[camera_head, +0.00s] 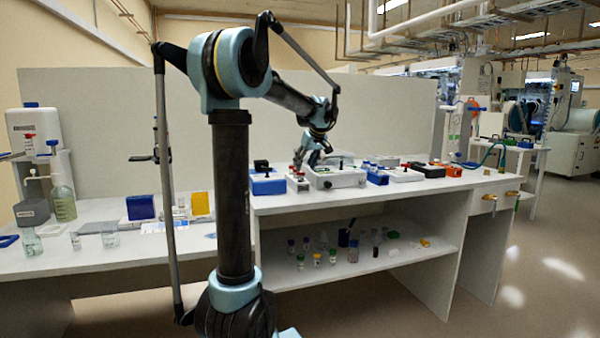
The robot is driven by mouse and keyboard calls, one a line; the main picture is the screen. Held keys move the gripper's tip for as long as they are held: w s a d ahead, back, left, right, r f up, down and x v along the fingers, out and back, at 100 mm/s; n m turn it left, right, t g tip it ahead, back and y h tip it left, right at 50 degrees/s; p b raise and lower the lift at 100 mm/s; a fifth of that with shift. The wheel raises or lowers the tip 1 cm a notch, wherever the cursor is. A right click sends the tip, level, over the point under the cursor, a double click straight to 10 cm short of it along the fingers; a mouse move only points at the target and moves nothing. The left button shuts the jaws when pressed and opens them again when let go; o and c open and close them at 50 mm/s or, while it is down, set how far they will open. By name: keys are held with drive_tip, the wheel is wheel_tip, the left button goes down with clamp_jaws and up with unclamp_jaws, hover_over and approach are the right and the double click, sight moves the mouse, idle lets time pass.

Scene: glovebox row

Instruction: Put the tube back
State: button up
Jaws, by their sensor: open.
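My gripper (312,158) is at the far end of my arm, over the raised bench top, small in the head view. It is near a white and grey instrument box (338,178) and a small grey block (298,182). Its fingers are too small here to show anything held between them. I cannot single out the tube. Several small capped vials (318,259) stand on the shelf below the bench top.
A blue box (267,184) sits left of my gripper. A lower bench (100,258) at left carries bottles and beakers. The floor (540,260) at right is clear.

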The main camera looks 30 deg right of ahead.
drive_tip(key=v, duration=0.7)
drive_tip(key=shift+r, duration=0.25)
drive_tip(key=s+a+f+g, duration=0.15)
drive_tip(key=a+f, duration=0.25)
drive_tip(key=a, duration=0.6)
drive_tip(key=s+a+f+y, duration=0.15)
drive_tip(key=a+f, duration=0.25)
drive_tip(key=a, duration=0.7)
drive_tip(key=s+a+f+g, duration=0.15)
drive_tip(key=a+f, duration=0.25)
drive_tip(key=a, duration=0.6)
drive_tip(key=s+a+f, duration=0.7)
drive_tip(key=s+f, duration=0.2)
drive_tip(key=s+a+f+g+h, duration=0.1)
drive_tip(key=s+a+f, duration=0.6)
drive_tip(key=s+f, duration=0.3)
drive_tip(key=shift+s+a+f+n, duration=0.25)
drive_tip(key=shift+a+f+n, duration=0.05)
drive_tip(key=shift+a+n, duration=0.1)
